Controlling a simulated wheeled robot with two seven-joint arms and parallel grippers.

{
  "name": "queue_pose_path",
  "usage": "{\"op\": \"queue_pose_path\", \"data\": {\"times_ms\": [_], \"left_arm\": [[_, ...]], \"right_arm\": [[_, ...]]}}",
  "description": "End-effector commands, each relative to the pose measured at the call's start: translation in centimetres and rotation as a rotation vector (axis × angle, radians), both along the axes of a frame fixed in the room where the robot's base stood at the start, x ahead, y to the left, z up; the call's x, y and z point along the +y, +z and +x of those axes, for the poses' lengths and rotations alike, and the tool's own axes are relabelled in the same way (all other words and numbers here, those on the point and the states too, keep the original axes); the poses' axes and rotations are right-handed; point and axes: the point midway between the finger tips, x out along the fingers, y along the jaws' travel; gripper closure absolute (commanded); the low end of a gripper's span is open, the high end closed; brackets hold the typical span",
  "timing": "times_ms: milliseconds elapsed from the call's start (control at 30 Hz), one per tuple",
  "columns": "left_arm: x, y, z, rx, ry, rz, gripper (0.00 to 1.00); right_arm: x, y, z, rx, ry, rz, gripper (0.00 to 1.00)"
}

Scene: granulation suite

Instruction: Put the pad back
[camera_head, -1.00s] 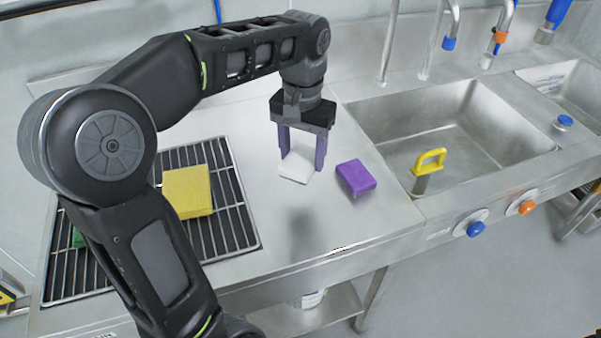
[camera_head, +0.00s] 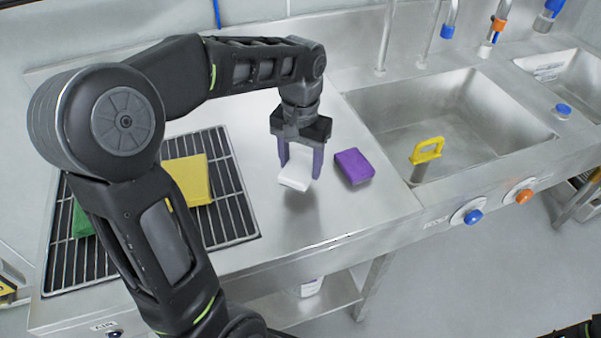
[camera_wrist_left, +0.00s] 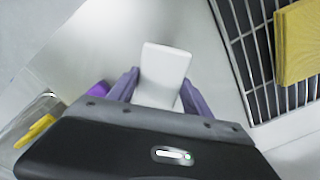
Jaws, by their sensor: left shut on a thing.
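My left gripper (camera_head: 300,172) is shut on a white pad (camera_head: 295,178), which sits between its two purple-grey fingers. The white pad also shows in the left wrist view (camera_wrist_left: 161,75), sticking out past the fingertips. I cannot tell whether it touches the steel counter. A purple pad (camera_head: 353,166) lies on the counter just right of the gripper. A yellow pad (camera_head: 190,180) lies on the black wire rack (camera_head: 236,205) at the left, partly behind my arm. A green pad (camera_head: 82,221) on the rack is mostly hidden by my arm. My right gripper is not seen.
The sink (camera_head: 450,115) lies right of the counter, with a yellow-handled tool (camera_head: 427,150) standing in it. Blue (camera_head: 473,217) and orange (camera_head: 524,196) knobs are on the front. Counter (camera_head: 330,215) is clear in front of the gripper and between it and the rack.

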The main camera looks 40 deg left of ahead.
Motion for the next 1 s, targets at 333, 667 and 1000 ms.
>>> {"op": "queue_pose_path", "data": {"times_ms": [333, 667, 1000], "left_arm": [[0.0, -2.1, -0.1, 0.004, 0.001, -0.001, 0.86], [0.0, -3.7, 0.0, 0.000, 0.001, 0.000, 0.86], [0.0, -4.0, 0.0, 0.000, 0.001, 0.000, 0.31]], "right_arm": [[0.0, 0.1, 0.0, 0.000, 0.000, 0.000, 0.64], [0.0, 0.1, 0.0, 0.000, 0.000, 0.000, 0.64], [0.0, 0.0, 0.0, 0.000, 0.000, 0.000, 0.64]]}}
